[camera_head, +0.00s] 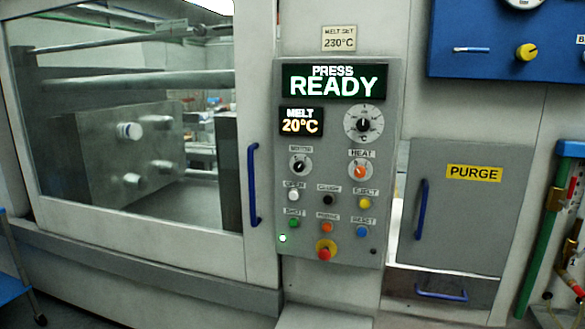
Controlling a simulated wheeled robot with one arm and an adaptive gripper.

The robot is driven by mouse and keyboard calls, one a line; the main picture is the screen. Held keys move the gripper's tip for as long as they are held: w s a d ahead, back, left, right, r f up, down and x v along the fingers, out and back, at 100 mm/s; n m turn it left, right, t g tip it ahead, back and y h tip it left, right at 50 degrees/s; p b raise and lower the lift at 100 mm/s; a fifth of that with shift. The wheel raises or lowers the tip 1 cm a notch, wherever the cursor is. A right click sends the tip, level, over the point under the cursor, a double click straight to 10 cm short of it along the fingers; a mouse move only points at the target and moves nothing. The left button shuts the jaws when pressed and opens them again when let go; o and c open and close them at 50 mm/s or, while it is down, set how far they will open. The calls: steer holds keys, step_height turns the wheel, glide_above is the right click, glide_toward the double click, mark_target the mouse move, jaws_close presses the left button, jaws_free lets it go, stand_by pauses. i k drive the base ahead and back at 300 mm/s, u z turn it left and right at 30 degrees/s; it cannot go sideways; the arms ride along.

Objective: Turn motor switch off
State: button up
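The motor switch (299,163) is a black rotary knob with a light pointer, on the left of the grey control panel (390,120), under a small label that seems to read MOTOR. Its pointer looks tilted; I cannot tell which setting it marks. The panel's upper display (334,82) reads PRESS READY, and the smaller one (301,121) reads MELT 20°C. A green lamp (282,238) is lit at the panel's lower left. My gripper is not in view.
An orange HEAT knob (360,170) sits right of the motor switch, with several push buttons below and a red stop button (325,251) at the bottom. A blue door handle (253,185) is at left. A PURGE door (470,215) is at right.

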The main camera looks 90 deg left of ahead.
mark_target(299, 166)
steer(key=u, duration=3.1)
steer(key=i, duration=0.3)
steer(key=u, duration=1.3)
